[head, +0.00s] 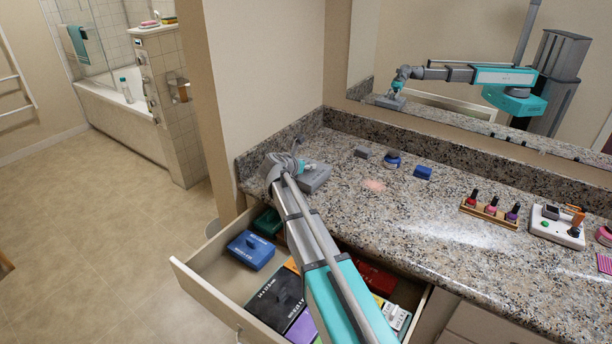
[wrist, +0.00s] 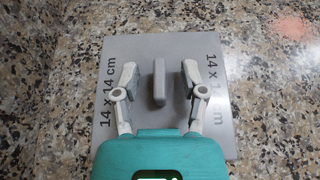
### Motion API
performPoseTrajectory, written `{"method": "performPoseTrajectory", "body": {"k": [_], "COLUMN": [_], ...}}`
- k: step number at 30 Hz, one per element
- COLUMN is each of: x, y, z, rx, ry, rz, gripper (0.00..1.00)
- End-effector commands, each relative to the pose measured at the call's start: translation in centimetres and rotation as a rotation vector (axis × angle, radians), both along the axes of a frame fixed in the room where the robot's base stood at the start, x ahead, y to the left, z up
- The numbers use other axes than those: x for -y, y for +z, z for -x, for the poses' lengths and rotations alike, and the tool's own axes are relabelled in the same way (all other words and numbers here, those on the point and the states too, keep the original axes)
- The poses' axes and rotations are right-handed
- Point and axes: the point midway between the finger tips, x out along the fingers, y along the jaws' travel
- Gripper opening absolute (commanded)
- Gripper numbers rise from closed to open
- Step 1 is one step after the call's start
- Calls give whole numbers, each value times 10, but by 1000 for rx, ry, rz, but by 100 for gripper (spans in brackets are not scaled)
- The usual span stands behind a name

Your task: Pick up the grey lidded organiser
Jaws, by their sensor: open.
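The grey lidded organiser (wrist: 115,60) lies flat on the granite counter, with "14 x 14 cm" printed along two sides and a raised bar handle (wrist: 159,83) in the middle of its lid. In the head view the organiser (head: 316,179) sits at the counter's left end, partly hidden by my arm. My gripper (wrist: 158,78) is open, with one finger on each side of the handle and a gap showing on both sides. In the head view my gripper (head: 303,168) is over the organiser; its fingers are hard to make out there.
An open drawer (head: 208,288) below the counter holds a blue box (head: 251,250), a green box (head: 267,222) and several other boxes. Small grey and blue items (head: 423,173) stand along the mirror side. A nail polish rack (head: 490,211) stands to the right. The counter between is mostly clear.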

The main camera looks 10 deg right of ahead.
Motion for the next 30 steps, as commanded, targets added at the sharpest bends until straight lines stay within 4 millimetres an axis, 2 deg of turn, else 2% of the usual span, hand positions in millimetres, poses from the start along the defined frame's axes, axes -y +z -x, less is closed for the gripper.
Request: {"method": "performPoseTrajectory", "body": {"k": [3,4,12,30], "x": [0,0,0,-1], "y": [0,0,0,2], "z": [0,0,0,0], "rx": [0,0,0,0], "ry": [0,0,0,0], "rz": [0,0,0,0], "gripper": [55,51,1,0]}}
